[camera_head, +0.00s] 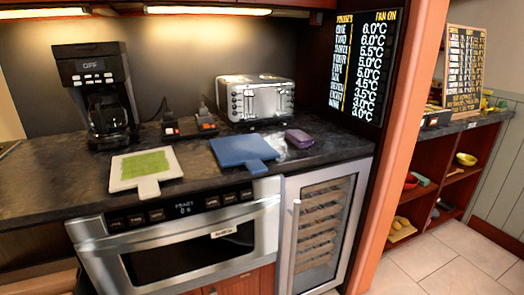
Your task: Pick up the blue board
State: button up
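The blue board (243,151) lies flat on the dark countertop (200,187), in front of the toaster. Its short handle (257,168) points toward the counter's front edge. My gripper is not in view. Nothing covers the board.
A white board with a green patch (146,168) lies to the left, and a small purple item (299,138) lies to the right. A silver toaster (256,101) and a black coffee maker (98,95) stand behind. Below are the microwave drawer (185,245) and a glass-door cooler (320,228).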

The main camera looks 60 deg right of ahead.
aim_at(250, 150)
jog(key=z, duration=1)
